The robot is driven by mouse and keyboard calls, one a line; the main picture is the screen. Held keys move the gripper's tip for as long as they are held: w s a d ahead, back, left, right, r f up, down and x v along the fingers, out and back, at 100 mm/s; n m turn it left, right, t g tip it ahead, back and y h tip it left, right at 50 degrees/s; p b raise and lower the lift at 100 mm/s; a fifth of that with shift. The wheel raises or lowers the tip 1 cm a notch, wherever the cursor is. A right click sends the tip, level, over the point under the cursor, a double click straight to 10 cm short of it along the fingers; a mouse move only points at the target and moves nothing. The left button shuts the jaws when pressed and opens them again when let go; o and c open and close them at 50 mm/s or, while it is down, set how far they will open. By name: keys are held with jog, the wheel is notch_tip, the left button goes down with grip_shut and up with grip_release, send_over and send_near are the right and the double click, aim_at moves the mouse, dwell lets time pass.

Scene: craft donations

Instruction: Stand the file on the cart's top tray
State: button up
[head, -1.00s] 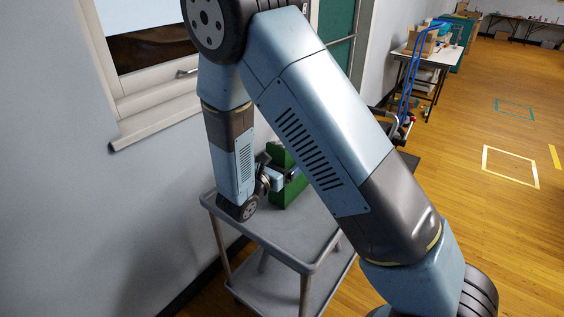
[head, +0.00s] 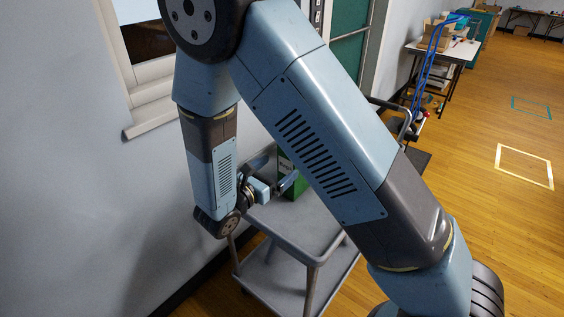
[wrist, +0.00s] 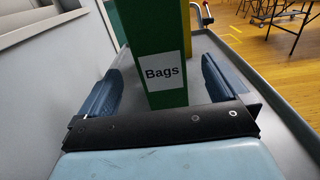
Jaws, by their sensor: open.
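The green file (wrist: 155,35) stands upright on the cart's grey top tray (wrist: 218,50), with a white label reading "Bags" facing the wrist camera. In the head view the file (head: 291,178) is partly hidden behind my arm, and the top tray (head: 305,238) shows below it. My gripper (wrist: 158,85) is open, with one finger on each side in the wrist view and the file beyond and between them. A gap shows between each finger and the file. In the head view my gripper (head: 276,187) is at the tray's left side, partly hidden.
The cart's lower shelf (head: 270,285) looks empty. A wall and window sill (head: 152,118) stand close on the left. A blue hand truck (head: 425,70) and a table (head: 445,50) with boxes stand behind. Wooden floor is clear on the right.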

jog(key=shift+v, duration=1.15)
dwell(0.5)
jog(key=shift+c, duration=0.3)
